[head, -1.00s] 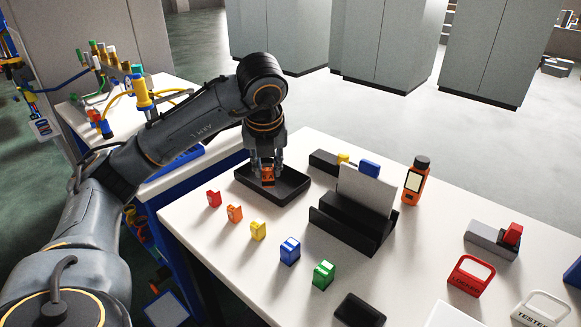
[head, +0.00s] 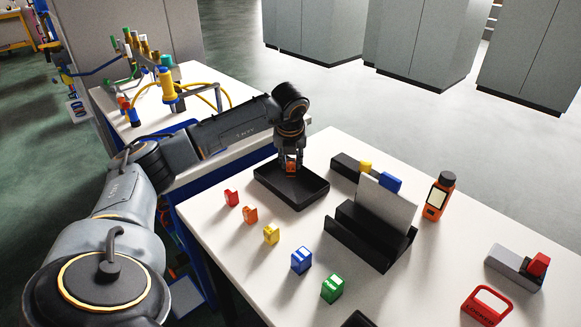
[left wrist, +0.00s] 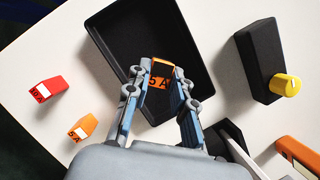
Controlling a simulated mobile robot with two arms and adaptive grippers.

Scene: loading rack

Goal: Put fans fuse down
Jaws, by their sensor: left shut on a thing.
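My left gripper (head: 290,163) points down over the black tray (head: 322,190) at the table's back left corner. It is shut on an orange fuse (head: 291,169), with the fuse between its fingertips. In the left wrist view the held orange fuse (left wrist: 160,76) shows a "5 A" label, and my left gripper (left wrist: 159,84) has a finger on each side of it. The black tray (left wrist: 112,22) lies behind the fuse there. I cannot tell whether the fuse touches the tray floor. My right gripper is not in view.
A row of loose fuses stands on the table: red (head: 231,198), orange (head: 250,215), yellow (head: 271,233), blue (head: 301,260) and green (head: 332,288). A black holder with a grey card (head: 385,205) and an orange-black handheld device (head: 439,196) stand to the right.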

